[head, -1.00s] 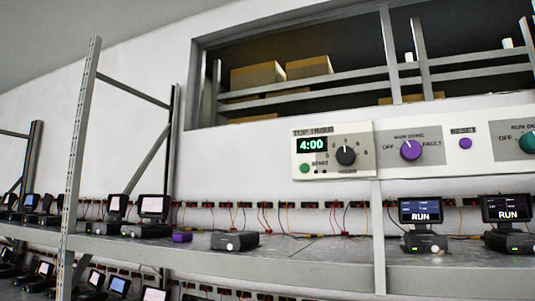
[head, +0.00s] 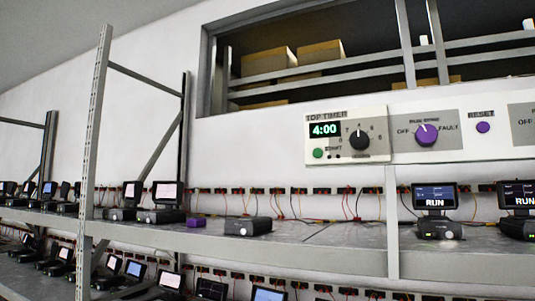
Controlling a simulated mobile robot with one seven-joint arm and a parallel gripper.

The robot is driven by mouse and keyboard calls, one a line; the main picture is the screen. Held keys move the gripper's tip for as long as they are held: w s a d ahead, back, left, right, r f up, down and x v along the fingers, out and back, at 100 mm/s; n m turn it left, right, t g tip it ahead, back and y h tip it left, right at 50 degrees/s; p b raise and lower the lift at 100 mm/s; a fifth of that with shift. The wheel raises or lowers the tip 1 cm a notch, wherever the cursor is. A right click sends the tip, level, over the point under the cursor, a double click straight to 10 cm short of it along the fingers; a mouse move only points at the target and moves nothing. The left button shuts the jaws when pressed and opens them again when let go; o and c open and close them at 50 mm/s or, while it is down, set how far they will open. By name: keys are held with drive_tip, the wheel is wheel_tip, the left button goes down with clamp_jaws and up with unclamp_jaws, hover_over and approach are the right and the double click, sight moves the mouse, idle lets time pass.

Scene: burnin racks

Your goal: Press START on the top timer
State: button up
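The top timer (head: 346,136) is a pale panel on the wall above the shelf, right of centre in the head view. Its green display (head: 325,129) reads 4:00. The green START button (head: 318,153) sits below the display at the panel's lower left. A black knob (head: 360,140) with numbers around it is to the right of the display. My gripper does not show in this view.
A panel with a purple knob (head: 426,134) and a purple RESET button (head: 483,127) adjoins on the right. The metal shelf (head: 330,235) below bears several small devices with screens. A rack upright (head: 93,160) stands at left.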

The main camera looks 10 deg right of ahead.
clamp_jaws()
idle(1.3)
